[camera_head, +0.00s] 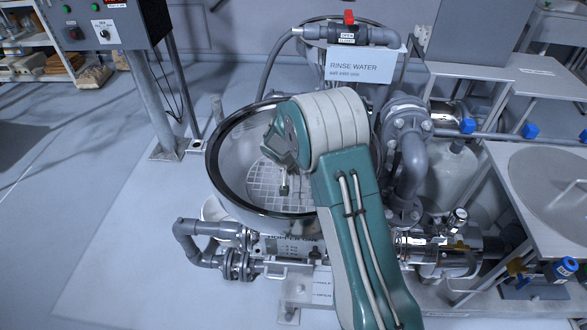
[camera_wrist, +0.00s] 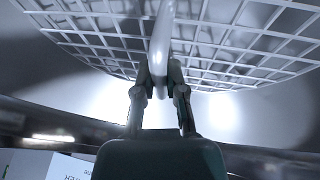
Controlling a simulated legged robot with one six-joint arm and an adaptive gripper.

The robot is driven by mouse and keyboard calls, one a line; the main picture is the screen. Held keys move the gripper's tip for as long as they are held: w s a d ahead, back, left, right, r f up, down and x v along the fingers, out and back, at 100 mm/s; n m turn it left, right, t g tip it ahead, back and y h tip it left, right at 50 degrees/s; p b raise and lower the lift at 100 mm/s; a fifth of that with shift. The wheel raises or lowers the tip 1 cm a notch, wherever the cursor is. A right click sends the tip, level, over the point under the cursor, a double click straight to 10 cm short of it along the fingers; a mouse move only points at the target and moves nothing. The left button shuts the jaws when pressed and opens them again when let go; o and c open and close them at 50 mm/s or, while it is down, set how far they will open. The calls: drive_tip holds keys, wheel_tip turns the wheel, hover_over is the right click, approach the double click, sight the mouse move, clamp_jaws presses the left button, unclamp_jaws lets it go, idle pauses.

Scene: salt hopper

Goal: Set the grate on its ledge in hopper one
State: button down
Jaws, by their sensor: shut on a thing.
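The grate (camera_head: 262,192) is a pale round lattice inside the round, dark-rimmed hopper (camera_head: 214,165) in the head view. It fills the top of the wrist view (camera_wrist: 100,42). A pale upright handle (camera_wrist: 163,30) stands in front of the lattice there. My gripper (camera_wrist: 160,88) is shut on this handle. In the head view my gripper (camera_head: 284,188) is down inside the hopper, over the grate, and my arm hides the hopper's right part. The grate lies below the hopper rim. I cannot tell whether its edge touches the ledge.
Grey piping (camera_head: 408,150) and a rinse water sign (camera_head: 360,66) stand behind and right of the hopper. A control box (camera_head: 105,25) on a post is at upper left. A table with a round lid (camera_head: 555,190) is at right. The left floor is clear.

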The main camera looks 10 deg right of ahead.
drive_tip(key=shift+f, duration=0.45)
idle(0.5)
drive_tip(key=c, duration=0.6)
unclamp_jaws()
drive_tip(key=shift+c, duration=0.2)
drive_tip(key=s+a+r, duration=0.1)
drive_tip(key=s+r, duration=0.4)
drive_tip(key=r, duration=0.5)
drive_tip(key=s+r, duration=0.5)
drive_tip(key=r, duration=0.5)
drive_tip(key=s+r+n+y, duration=0.1)
drive_tip(key=s+r, duration=0.2)
drive_tip(key=s, duration=0.6)
drive_tip(key=s+r+n+t+y, duration=0.1)
drive_tip(key=s+r, duration=0.2)
drive_tip(key=s, duration=0.5)
drive_tip(key=s+d+r+n+t+y, duration=0.1)
drive_tip(key=s+r, duration=0.2)
drive_tip(key=s, duration=0.6)
drive_tip(key=shift+s+r, duration=0.25)
drive_tip(key=shift+s, duration=0.05)
